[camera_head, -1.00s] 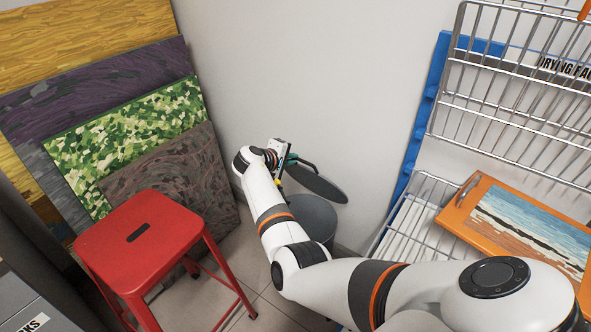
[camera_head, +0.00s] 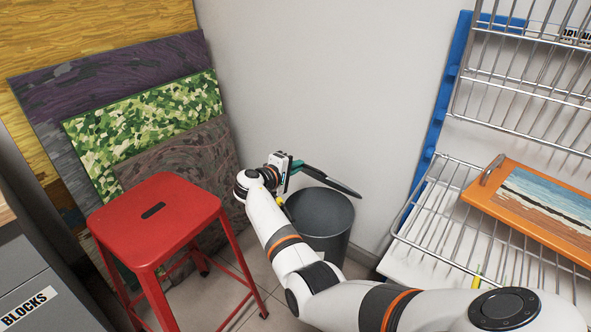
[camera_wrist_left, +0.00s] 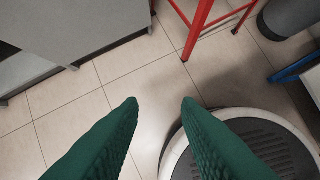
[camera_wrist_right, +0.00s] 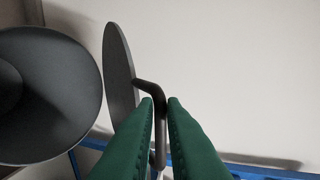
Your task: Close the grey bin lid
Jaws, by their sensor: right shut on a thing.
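The grey bin (camera_head: 320,222) stands on the floor by the wall, its round top open. Its lid (camera_head: 332,181) is a dark disc, seen almost edge-on and tilted above the bin's back rim. In the right wrist view the lid (camera_wrist_right: 118,75) stands beside the open bin (camera_wrist_right: 50,95), apart from its mouth. My right gripper (camera_wrist_right: 160,105) is shut on the lid's bent dark handle (camera_wrist_right: 150,88). In the head view my right gripper (camera_head: 297,164) is at the lid's left end. My left gripper (camera_wrist_left: 160,105) is open and empty above the floor, shown only in its wrist view.
A red stool (camera_head: 155,218) stands left of the bin, and painted boards (camera_head: 140,120) lean on the wall behind it. A wire drying rack (camera_head: 450,215) with an orange-framed painting (camera_head: 535,210) stands to the right. A grey cabinet (camera_head: 35,285) is at the lower left.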

